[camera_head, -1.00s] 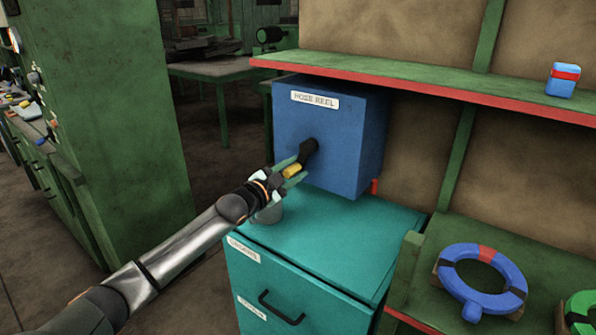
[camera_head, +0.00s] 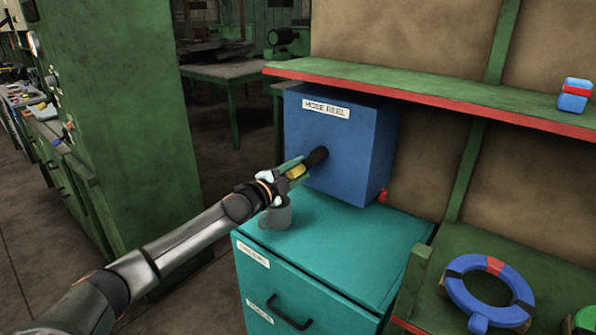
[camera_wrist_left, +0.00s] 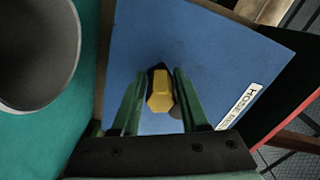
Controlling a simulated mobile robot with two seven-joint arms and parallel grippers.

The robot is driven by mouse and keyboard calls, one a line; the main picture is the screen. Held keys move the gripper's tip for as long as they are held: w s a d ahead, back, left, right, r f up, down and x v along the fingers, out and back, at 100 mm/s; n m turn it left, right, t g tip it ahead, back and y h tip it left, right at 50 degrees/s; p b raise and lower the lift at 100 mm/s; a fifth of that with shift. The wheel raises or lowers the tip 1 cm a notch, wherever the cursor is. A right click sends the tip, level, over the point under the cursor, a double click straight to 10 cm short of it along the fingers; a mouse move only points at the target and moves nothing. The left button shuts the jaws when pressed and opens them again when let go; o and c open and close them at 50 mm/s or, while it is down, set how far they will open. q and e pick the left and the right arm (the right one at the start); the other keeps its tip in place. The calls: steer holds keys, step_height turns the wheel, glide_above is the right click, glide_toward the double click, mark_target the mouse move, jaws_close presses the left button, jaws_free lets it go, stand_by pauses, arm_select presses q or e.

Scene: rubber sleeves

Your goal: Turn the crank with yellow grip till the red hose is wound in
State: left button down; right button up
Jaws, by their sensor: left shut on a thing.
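The blue hose reel box (camera_head: 345,155) stands on the teal cabinet, with a "HOSE REEL" label on its front. A black crank arm (camera_head: 317,156) sticks out of its front face and carries a yellow grip (camera_head: 297,171). My left gripper (camera_head: 290,170) is shut on the yellow grip. In the left wrist view the yellow grip (camera_wrist_left: 160,92) sits between the two green fingers. A short orange-red end of the red hose (camera_head: 384,196) shows low at the box's right side. My right gripper is not in view.
A grey mug (camera_head: 277,216) stands on the teal cabinet (camera_head: 350,250), just under my left gripper. A red-edged shelf (camera_head: 420,95) runs close above the box. A blue ring (camera_head: 455,290) lies on the lower shelf at right. A tall green cabinet (camera_head: 120,130) stands at left.

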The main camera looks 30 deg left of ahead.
arm_select(q)
steer(key=shift+d+f, duration=0.2)
steer(key=shift+d, duration=0.2)
steer(key=c, duration=0.8)
jaws_free()
steer(key=shift+o, duration=1.2)
steer(key=shift+r, duration=0.1)
steer(key=shift+a, duration=0.1)
steer(key=shift+s+a, duration=0.1)
steer(key=shift+s, duration=0.55)
steer(key=s+b, duration=0.1)
steer(key=s, duration=1)
steer(key=shift+a+b, duration=0.35)
steer(key=shift+a, duration=0.1)
steer(key=shift+s, duration=0.1)
